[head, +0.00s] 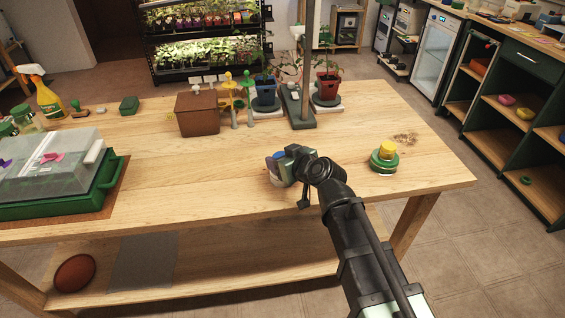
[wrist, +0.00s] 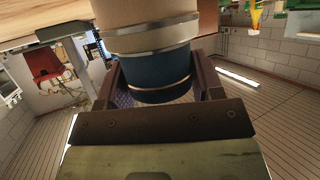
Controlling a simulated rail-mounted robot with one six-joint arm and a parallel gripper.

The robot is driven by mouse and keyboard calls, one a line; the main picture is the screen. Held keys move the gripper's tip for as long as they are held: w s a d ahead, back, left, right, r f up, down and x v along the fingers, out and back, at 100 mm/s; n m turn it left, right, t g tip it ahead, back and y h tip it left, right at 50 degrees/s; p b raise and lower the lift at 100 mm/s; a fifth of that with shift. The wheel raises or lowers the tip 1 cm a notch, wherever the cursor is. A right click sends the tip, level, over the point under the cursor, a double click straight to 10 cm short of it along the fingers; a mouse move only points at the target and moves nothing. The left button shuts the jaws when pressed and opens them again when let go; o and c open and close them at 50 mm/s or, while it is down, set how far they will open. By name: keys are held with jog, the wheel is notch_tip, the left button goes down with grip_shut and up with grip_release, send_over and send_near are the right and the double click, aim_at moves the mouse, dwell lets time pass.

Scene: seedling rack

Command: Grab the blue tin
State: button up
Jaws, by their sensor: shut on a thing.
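The blue tin (wrist: 150,72) sits between the two fingers of my gripper (wrist: 158,78) in the wrist view, which is shut on it. A cream tin (wrist: 150,36) with a metal band is directly against the blue tin's end. In the head view, my gripper (head: 284,160) is over the front middle of the table, and it hides much of the tins. A bit of the blue tin (head: 274,157) shows at its left, with the pale tin (head: 277,180) below. I cannot tell whether the two tins are fully touching.
A green tin with a yellow piece on it (head: 385,158) stands right of my gripper on the wooden table (head: 200,180). A green tray with a clear lid (head: 50,165) is at left. A brown box (head: 197,115), a post and potted plants stand at the back.

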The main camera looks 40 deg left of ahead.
notch_tip(320, 180, up, 20)
jog(key=p, duration=2)
